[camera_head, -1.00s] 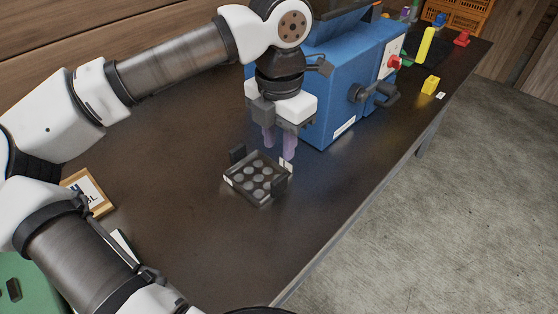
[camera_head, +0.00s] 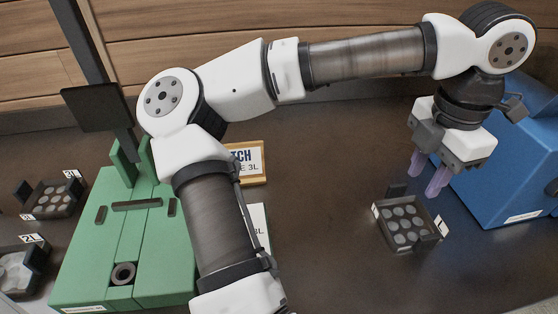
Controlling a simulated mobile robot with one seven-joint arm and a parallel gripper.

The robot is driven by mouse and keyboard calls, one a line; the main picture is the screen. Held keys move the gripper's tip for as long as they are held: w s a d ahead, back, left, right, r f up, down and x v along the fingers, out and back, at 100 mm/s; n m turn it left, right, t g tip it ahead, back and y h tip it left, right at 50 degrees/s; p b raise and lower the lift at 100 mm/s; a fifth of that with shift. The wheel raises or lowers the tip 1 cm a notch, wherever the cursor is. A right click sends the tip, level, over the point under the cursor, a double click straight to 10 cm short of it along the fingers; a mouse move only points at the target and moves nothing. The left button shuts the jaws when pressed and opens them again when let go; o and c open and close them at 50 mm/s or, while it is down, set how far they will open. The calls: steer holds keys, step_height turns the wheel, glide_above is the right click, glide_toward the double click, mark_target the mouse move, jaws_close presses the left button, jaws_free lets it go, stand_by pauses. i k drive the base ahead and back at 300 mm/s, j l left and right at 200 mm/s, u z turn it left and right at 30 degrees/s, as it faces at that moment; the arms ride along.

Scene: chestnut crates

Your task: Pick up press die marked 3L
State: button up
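A dark press die (camera_head: 408,224) with several round grey pockets and low raised sides lies on the dark bench, right of centre. Small white tags show on its sides, but I cannot read them. My gripper (camera_head: 427,177) hangs just above and behind this die, its two purple fingers apart with nothing between them. Another similar die (camera_head: 50,198) lies at the far left; its tag looks like 3L or 31, too small to be sure. A third die (camera_head: 20,268), tagged 2L, lies at the lower left edge, partly cut off.
A green fixture (camera_head: 128,235) stands between the left dies and my arm. A blue machine (camera_head: 510,180) stands right of my gripper. Bench in the middle is clear.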

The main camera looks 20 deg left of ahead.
mark_target(58, 198)
steer(key=l+u, duration=0.15)
steer(key=u, duration=1.6)
steer(key=i+j+u, duration=0.1)
steer(key=u, duration=0.25)
